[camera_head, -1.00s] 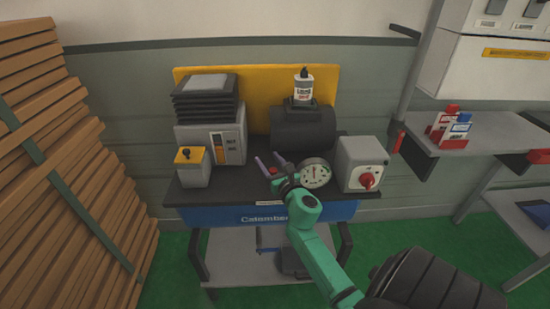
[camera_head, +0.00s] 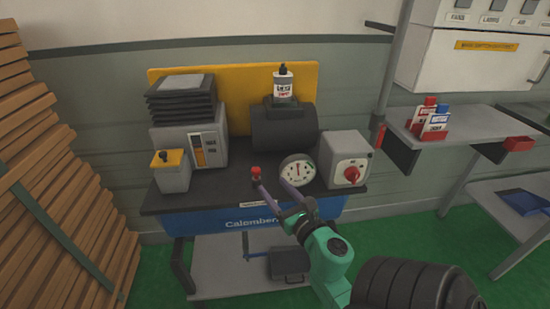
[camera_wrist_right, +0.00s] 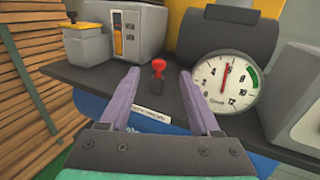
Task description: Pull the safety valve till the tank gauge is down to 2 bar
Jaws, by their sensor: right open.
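The safety valve (camera_head: 256,172) is a small red knob on a stem on the dark compressor bench top. It also shows in the right wrist view (camera_wrist_right: 158,68). My right gripper (camera_head: 270,184) is open and empty, on the near side of the valve. In the right wrist view its two purple fingers (camera_wrist_right: 159,82) point toward the valve, which appears between their tips; I cannot tell how far beyond them it stands. The white round tank gauge (camera_head: 297,170) is right of the valve; its red needle points almost straight up in the wrist view (camera_wrist_right: 225,82). My left gripper is not in view.
The black tank (camera_head: 283,128) with a bottle on top is behind the gauge. A grey box with a red knob (camera_head: 345,160) stands at right, a grey machine (camera_head: 188,140) at left. Stacked planks (camera_head: 60,190) and a side table (camera_head: 465,130) flank the bench.

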